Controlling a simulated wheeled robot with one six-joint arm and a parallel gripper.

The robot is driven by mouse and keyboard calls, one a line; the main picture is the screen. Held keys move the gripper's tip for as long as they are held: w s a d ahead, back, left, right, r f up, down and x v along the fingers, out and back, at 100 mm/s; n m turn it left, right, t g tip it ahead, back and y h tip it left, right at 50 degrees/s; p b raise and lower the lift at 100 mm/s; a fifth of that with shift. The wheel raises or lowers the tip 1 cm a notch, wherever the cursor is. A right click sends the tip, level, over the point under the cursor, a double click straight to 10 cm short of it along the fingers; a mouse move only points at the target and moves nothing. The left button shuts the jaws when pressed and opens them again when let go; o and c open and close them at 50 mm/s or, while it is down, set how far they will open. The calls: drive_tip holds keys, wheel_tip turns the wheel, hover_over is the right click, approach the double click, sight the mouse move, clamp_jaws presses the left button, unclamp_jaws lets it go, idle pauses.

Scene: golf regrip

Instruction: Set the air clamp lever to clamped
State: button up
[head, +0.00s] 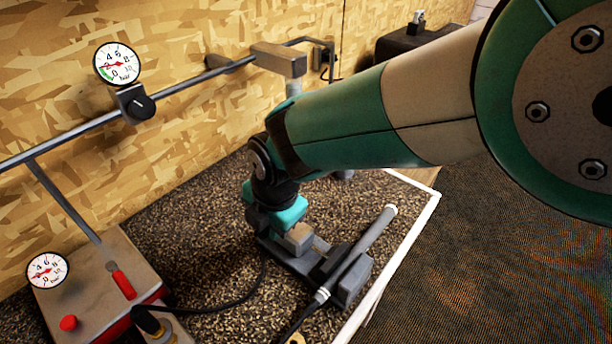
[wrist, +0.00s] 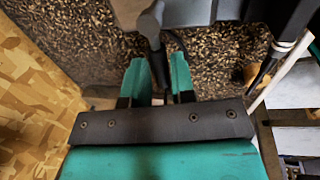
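The grey clamp vise (head: 312,262) stands on the dark speckled bench top and holds a grey-gripped club (head: 362,246). Part of the vise shows at the top of the wrist view (wrist: 190,12). A dark grey lever-like piece (wrist: 151,22) runs from the vise down toward the gap between my fingers; I take it for the clamp lever, though its setting cannot be told. My gripper (wrist: 158,78) is open, its two teal fingers apart on either side of the piece's lower end. Contact cannot be made out. In the head view my teal gripper (head: 288,214) hides the lever.
A box with a red handle (head: 122,282), a red button (head: 68,323) and a gauge (head: 47,270) stands at left. A grey pipe (head: 72,131) with another gauge (head: 118,63) runs along the wooden wall. A black hose (head: 235,304) crosses the bench. The bench's white edge (head: 385,270) lies right.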

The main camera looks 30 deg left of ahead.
drive_tip(key=shift+o, duration=1.3)
drive_tip(key=d+r+b, duration=0.3)
drive_tip(key=r, duration=1.4)
drive_tip(key=shift+s+d+b, duration=0.15)
drive_tip(key=shift+s+b, duration=0.15)
drive_tip(key=shift+s, duration=0.05)
